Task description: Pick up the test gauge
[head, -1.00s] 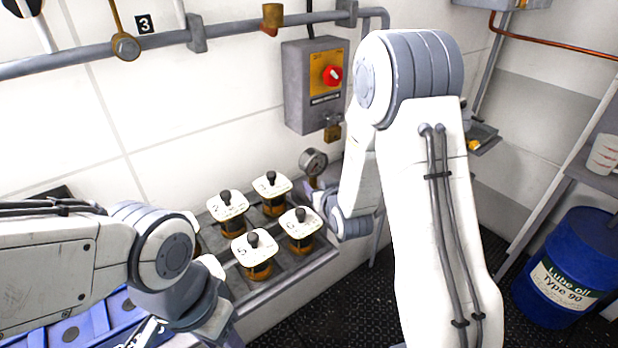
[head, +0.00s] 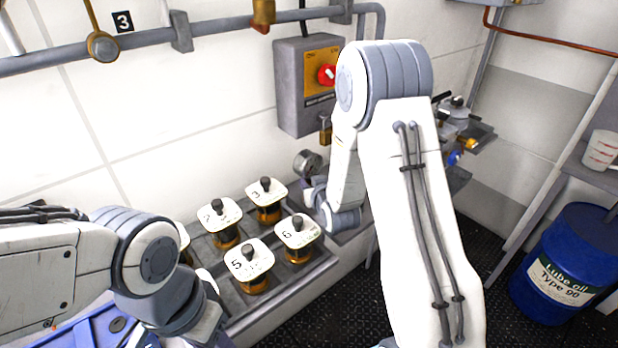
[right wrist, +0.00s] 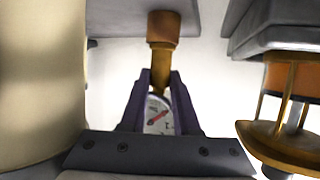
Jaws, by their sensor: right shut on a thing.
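The test gauge is a small round dial with a dark rim (head: 307,163), beside the far right corner of the sample rack in the head view. In the right wrist view its white face with a red needle (right wrist: 158,112) sits between the dark fingers, with its brass stem (right wrist: 161,32) extending upward. My right gripper (head: 314,188) is shut on the gauge. The stem's end meets a grey surface in the picture; I cannot tell whether they touch. My left arm comes in at lower left, and its fingers are out of frame.
Numbered sample jars with white tops (head: 250,258) stand in the grey rack (head: 283,292) left of the right gripper. A grey switch box (head: 297,95) is on the wall above. A blue tray (head: 85,332) lies lower left, and a blue oil drum (head: 562,270) stands right.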

